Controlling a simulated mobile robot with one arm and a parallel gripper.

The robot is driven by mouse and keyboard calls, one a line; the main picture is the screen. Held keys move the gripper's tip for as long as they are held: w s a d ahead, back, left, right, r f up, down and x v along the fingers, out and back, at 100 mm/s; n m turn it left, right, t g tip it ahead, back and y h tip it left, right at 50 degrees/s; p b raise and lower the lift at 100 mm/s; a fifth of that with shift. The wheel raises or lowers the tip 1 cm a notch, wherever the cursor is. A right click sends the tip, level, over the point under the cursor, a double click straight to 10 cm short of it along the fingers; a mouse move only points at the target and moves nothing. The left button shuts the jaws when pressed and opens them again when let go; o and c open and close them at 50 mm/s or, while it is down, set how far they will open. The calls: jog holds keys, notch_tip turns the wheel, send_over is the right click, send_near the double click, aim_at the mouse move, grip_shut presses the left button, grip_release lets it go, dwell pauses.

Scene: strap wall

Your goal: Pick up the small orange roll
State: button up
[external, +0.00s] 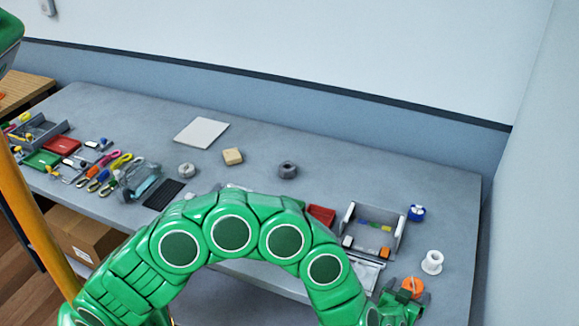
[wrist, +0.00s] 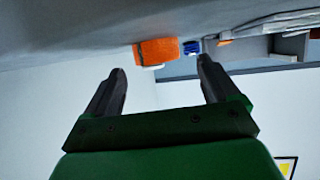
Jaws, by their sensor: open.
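The small orange roll (external: 412,285) is on the grey table near its front right edge. In the wrist view, which looks upside down, the orange roll (wrist: 156,51) shows just beyond the fingertips, between them but closer to the left finger. My gripper (wrist: 161,65) is open, with two dark fingers and nothing visible between them. In the external view my gripper (external: 407,293) is right at the roll and partly hides it; I cannot tell whether they touch.
A white spool (external: 432,262) stands just behind the roll, and a blue roll (external: 416,213) farther back. A grey open tray (external: 391,238) with small coloured parts is to the left. A wall (external: 530,200) rises beyond the table's right edge.

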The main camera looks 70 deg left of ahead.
aim_at(412, 287)
jog(key=shift+x, duration=1.75)
jog(key=shift+d+f, duration=0.1)
jog(key=shift+d, duration=0.1)
jog(key=c, duration=1.2)
